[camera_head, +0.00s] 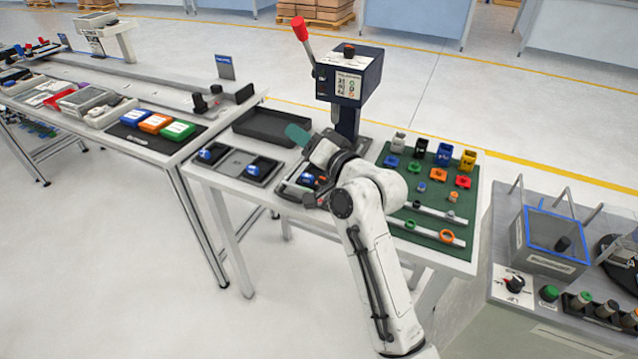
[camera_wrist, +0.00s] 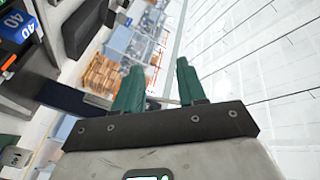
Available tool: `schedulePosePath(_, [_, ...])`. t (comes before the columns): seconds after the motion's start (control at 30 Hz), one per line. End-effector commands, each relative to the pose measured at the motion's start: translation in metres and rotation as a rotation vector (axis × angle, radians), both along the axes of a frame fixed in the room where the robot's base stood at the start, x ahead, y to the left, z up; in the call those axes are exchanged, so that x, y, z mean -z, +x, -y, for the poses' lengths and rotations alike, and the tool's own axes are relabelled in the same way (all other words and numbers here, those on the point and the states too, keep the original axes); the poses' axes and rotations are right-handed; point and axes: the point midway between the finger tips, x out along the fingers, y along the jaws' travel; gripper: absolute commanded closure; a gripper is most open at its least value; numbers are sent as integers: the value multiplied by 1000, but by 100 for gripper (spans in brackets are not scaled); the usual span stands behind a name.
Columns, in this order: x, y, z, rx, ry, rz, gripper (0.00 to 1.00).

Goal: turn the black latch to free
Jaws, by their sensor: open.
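I cannot pick out the black latch for certain. In the head view a small black knob (camera_head: 562,243) shows on the clear-walled box (camera_head: 548,262) at the right, and a black selector (camera_head: 516,283) sits on a white plate below it. My gripper (camera_head: 298,135) is over the middle table, left of the dark blue press (camera_head: 347,75), well apart from both. In the wrist view my gripper (camera_wrist: 158,78) has its two green fingers spread, with nothing between them. My arm hides part of the fixture under it.
A black tray (camera_head: 270,127) lies left of my gripper. The press has a red-knobbed lever (camera_head: 301,30). A green mat (camera_head: 425,205) with cups, blocks and rods lies right of my arm. Blue, orange and green bins (camera_head: 155,123) stand on the left table. The floor in front is clear.

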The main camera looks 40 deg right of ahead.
Motion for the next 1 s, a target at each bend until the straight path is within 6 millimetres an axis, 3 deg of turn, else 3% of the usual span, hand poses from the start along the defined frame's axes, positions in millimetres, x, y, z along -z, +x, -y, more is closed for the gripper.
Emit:
schedulePosePath(0.03, [-27,12,18,39,78,147,60])
schedulePosePath(0.1, [-68,17,45,89,194,348,60])
schedulePosePath(0.2, [-119,9,87,153,368,642,60])
schedulePosePath(0.3, [-157,-12,130,211,551,938,60])
schedulePosePath(0.43, [-177,-52,185,282,794,1325,60])
schedulePosePath(0.57, [-164,-93,230,359,1042,1713,60])
schedulePosePath(0.7, [-118,-123,258,468,1308,2124,60])
schedulePosePath(0.87, [-44,-124,255,668,1596,2573,60])
schedulePosePath(0.9, [-26,-119,247,-692,-1565,-2520,60])
schedulePosePath(1.0, [13,-95,215,-733,-1381,-2217,60])
